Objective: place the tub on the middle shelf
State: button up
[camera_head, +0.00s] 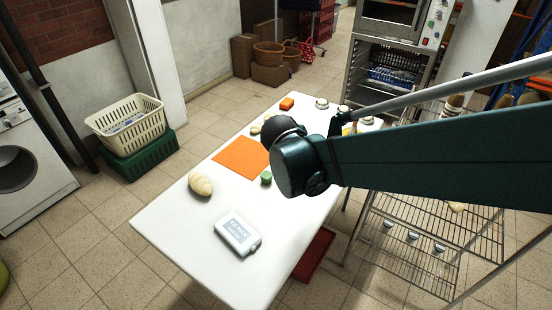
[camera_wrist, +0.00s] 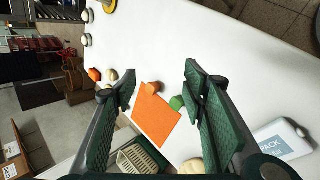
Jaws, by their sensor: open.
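My gripper (camera_wrist: 158,98) is open in the wrist view, its two green fingers wide apart above the white table, with nothing held between them. In the head view my arm's dark wrist covers the fingers. I cannot tell for sure which thing is the tub. A small green round container (camera_head: 266,177) stands by the orange mat (camera_head: 236,157); it also shows between the fingers in the wrist view (camera_wrist: 176,102), farther down. Small white lidded containers (camera_head: 321,103) stand at the table's far end. A wire shelf rack (camera_head: 430,215) stands right of the table, partly behind my arm.
The white table (camera_head: 165,228) also holds an ice pack (camera_head: 237,234), a pale bread-like lump (camera_head: 200,183) and an orange block (camera_head: 287,104). Small white containers (camera_head: 412,236) sit on the rack. A cream basket (camera_head: 125,122) stands on a green crate (camera_head: 138,157) at left.

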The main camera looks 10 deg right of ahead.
jog(key=w+a+f+n+t+h, duration=0.1)
jog(key=w+a+f+n, duration=0.2)
jog(key=w+f+n, duration=0.1)
jog(key=w+a+f+n+t+h, duration=0.1)
jog(key=w+a+f+n+h, duration=0.1)
jog(key=w+a+f+n, duration=0.2)
jog(key=w+a+f+n+h, duration=0.2)
jog(key=w+a+f+n, duration=0.2)
jog(key=w+f+n, duration=0.1)
jog(key=shift+w+f+t+p, duration=0.35)
jog(key=shift+w+f, duration=0.2)
jog(key=shift+w, duration=0.25)
jog(key=shift+a+f+n, duration=0.35)
jog(key=shift+f+n, duration=0.05)
jog(key=shift+f, duration=0.05)
jog(key=shift+w, duration=0.1)
jog(key=shift+b+x, duration=0.95)
jog(key=shift+x, duration=2.4)
jog(key=shift+r, duration=0.1)
jog(key=shift+d, duration=0.1)
jog(key=shift+b+x, duration=0.95)
jog(key=shift+x, duration=1.65)
